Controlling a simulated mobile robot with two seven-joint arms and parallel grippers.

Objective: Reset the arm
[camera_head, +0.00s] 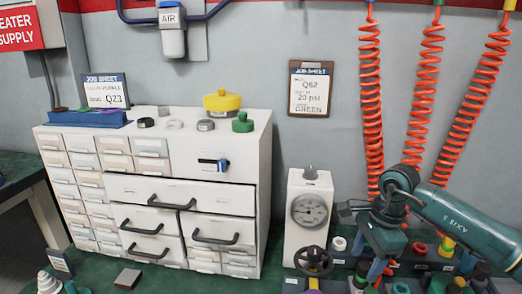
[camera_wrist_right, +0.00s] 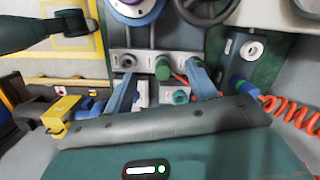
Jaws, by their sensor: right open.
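My right arm (camera_head: 465,218) is teal and comes in from the right edge in the head view. It bends down at the wrist over the green bench, to the right of the gauge unit (camera_head: 307,215). My right gripper (camera_head: 370,270) points down among the fittings, its blue fingers partly hidden by the wrist. In the right wrist view the gripper (camera_wrist_right: 161,88) shows two blue fingers spread apart, with nothing held between them. Grey labelled blocks with fittings, one with a green knob (camera_wrist_right: 163,68), lie beyond and between the fingers. My left gripper is not in view.
A white drawer cabinet (camera_head: 235,160) stands left of the gauge unit, with a yellow part (camera_head: 222,102) and green part (camera_head: 243,123) on top. A black handwheel (camera_head: 314,260) is close left of the gripper. Red coiled hoses (camera_head: 371,100) hang behind the arm.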

